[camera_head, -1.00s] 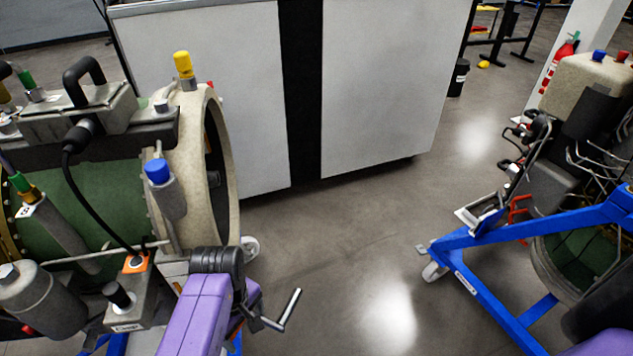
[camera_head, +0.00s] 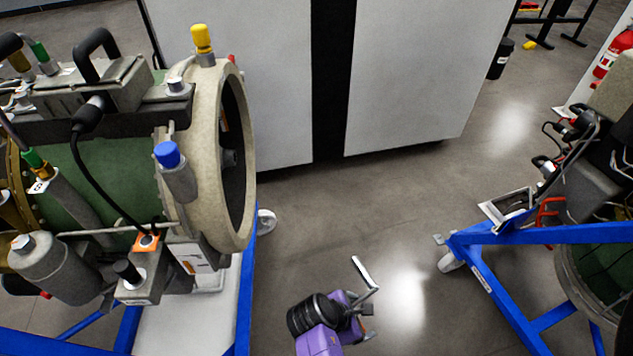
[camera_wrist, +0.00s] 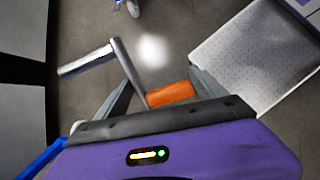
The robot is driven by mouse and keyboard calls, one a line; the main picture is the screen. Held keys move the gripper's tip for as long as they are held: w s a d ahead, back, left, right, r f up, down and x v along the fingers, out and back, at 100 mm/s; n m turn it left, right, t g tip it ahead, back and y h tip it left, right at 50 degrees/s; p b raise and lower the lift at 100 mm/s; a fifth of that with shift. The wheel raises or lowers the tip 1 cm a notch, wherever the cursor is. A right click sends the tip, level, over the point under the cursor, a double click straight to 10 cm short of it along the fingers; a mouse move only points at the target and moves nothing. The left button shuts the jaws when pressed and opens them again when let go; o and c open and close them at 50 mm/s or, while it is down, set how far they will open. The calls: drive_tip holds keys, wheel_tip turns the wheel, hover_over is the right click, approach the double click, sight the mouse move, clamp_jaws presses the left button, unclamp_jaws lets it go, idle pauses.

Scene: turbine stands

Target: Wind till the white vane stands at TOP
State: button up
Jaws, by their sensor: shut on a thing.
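My gripper (camera_head: 352,308) is over open floor, right of the left turbine (camera_head: 100,185) and apart from it. It is shut on a metal hand crank (camera_head: 363,272), which also shows in the wrist view (camera_wrist: 128,68). The crank's orange part (camera_wrist: 170,93) lies between the fingers, and its bent arm and grey grip stick out beyond them. The turbine has a green casing and a cream end ring (camera_head: 208,150). A small grey box with an orange-ringed port (camera_head: 147,241) sits low on its near side. I cannot make out a white vane or a TOP mark.
The left turbine rests on a blue stand (camera_head: 243,300). Another blue stand (camera_head: 520,237) with machinery is at the right. Pale panels (camera_head: 420,80) close off the back. A fire extinguisher (camera_head: 613,55) is at the far right. The floor between the stands is clear.

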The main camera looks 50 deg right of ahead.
sight(370, 285)
drive_tip(key=d+n+t+h, duration=0.1)
drive_tip(key=d, duration=0.1)
drive_tip(key=w+d+r+n+h, duration=0.1)
drive_tip(key=d, duration=0.2)
drive_tip(key=w+d+n+t+h+b, duration=0.1)
drive_tip(key=d+n, duration=0.1)
drive_tip(key=d, duration=0.1)
drive_tip(key=shift+w+r+t, duration=0.25)
drive_tip(key=shift+t, duration=0.05)
drive_tip(key=w+d+r+n+t+h+b, duration=0.1)
drive_tip(key=w+d+r+n+t, duration=0.25)
drive_tip(key=w+r, duration=0.35)
drive_tip(key=w+d+r+n+t+h+b, duration=0.1)
drive_tip(key=w+d+r+n+t, duration=0.3)
drive_tip(key=w, duration=0.4)
drive_tip(key=w+a+r+n+t+b, duration=0.1)
drive_tip(key=w+a+r+t, duration=0.1)
drive_tip(key=w+r, duration=0.2)
drive_tip(key=w+a+r+n+t+b, duration=0.1)
drive_tip(key=w+a+r+t+b, duration=0.1)
drive_tip(key=w, duration=0.6)
drive_tip(key=shift+w+a+r+y, duration=0.35)
drive_tip(key=shift+a+r, duration=0.3)
drive_tip(key=shift+r, duration=0.5)
drive_tip(key=shift+a+r, duration=0.1)
drive_tip(key=shift+a, duration=0.05)
drive_tip(key=shift+w+a+p, duration=0.25)
drive_tip(key=shift+w+p, duration=0.05)
drive_tip(key=shift+p, duration=0.4)
